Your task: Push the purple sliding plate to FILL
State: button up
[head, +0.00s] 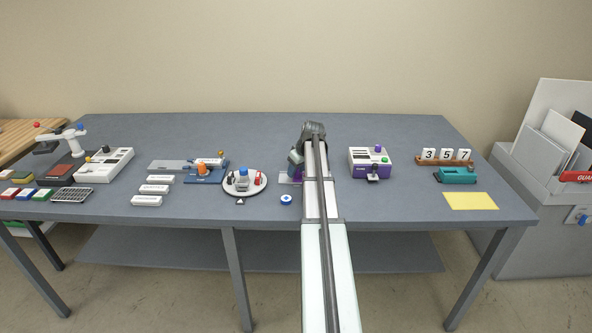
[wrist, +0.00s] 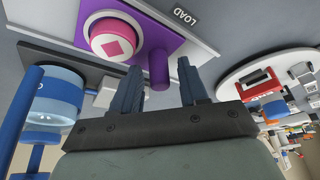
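The purple sliding plate (wrist: 150,27) lies on a pale track in the wrist view, with the word LOAD (wrist: 185,16) printed on the track beside it. The plate carries a round pink-red piece with a diamond mark (wrist: 113,40) and an upright purple post (wrist: 158,68). My gripper (wrist: 158,72) has its two dark fingers apart, one on each side of the post in the picture; I cannot tell whether they touch it. In the head view my arm hides most of the plate, and a bit of the pale track (head: 288,179) shows. No FILL mark is visible.
A round white turntable (head: 231,189) stands left of the track. A blue-and-white round piece (head: 286,199) lies in front of it. A purple-and-white machine (head: 370,163) stands to the right. The front of the table right of my arm is fairly clear up to a yellow sheet (head: 470,201).

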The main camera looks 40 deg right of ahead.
jog(key=shift+o, duration=0.2)
jog(key=shift+r, duration=0.1)
jog(key=v, duration=1.3)
jog(key=shift+r, duration=0.3)
jog(key=shift+s, duration=0.1)
